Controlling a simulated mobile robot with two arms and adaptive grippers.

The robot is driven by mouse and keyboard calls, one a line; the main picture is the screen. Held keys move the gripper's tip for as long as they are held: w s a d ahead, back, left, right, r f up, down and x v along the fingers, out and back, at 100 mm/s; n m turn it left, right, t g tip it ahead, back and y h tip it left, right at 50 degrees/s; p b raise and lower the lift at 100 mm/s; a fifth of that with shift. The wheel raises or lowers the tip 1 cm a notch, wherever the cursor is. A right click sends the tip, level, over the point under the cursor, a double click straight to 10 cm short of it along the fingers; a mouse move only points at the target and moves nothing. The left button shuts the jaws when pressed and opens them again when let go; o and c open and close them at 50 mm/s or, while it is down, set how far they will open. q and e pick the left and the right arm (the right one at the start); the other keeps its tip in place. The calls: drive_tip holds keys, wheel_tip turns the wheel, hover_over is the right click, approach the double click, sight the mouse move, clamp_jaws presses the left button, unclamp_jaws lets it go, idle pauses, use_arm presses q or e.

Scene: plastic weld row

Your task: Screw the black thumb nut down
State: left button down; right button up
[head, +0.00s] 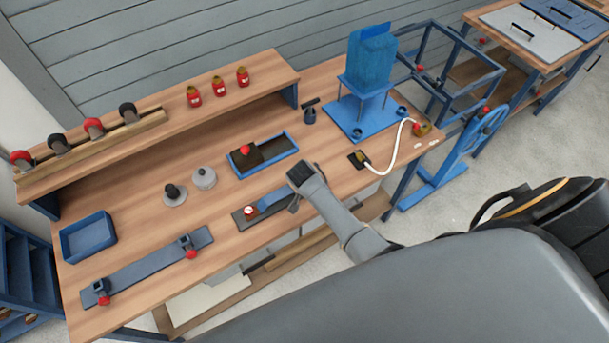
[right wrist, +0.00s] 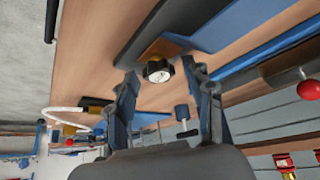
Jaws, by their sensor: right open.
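The black thumb nut (right wrist: 158,72) shows in the right wrist view, with a pale round centre. It sits beside a brown-orange piece (right wrist: 165,48) at the end of the dark fixture (right wrist: 140,35) with a blue strip. My right gripper (right wrist: 160,76) is open, its two fingers on either side of the nut in the picture; I cannot tell whether they touch it. In the head view my right gripper (head: 297,186) is over the right end of the fixture (head: 240,221) and hides the nut. My left gripper is not in view.
A blue tray (head: 288,143) with a red-knobbed block lies behind. A white hose (head: 399,143) and blue stand (head: 352,127) are to the right.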

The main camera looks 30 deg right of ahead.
drive_tip(key=n+y, duration=0.1)
drive_tip(key=n, duration=0.3)
drive_tip(key=shift+d+t+y, duration=0.3)
drive_tip(key=shift+d+y, duration=0.05)
drive_tip(key=shift+y, duration=0.05)
drive_tip(key=n+y, duration=0.1)
drive_tip(key=n, duration=0.2)
drive_tip(key=shift+d+n+y, duration=0.1)
drive_tip(key=shift+n+y, duration=0.2)
drive_tip(key=shift+y, duration=0.1)
drive_tip(key=shift+f+n+y+b, duration=0.1)
drive_tip(key=shift+n+y+b, duration=0.25)
drive_tip(key=shift+n, duration=0.25)
drive_tip(key=n+g+y+b, duration=0.1)
drive_tip(key=n+b, duration=0.2)
drive_tip(key=b, duration=0.1)
drive_tip(key=n+y+b, duration=0.2)
drive_tip(key=n+b, duration=0.2)
drive_tip(key=shift+d+f+g, duration=0.15)
drive_tip(key=shift+g, duration=0.25)
drive_tip(key=shift+n, duration=0.4)
drive_tip(key=shift+r+y, duration=0.2)
drive_tip(key=shift+y, duration=0.05)
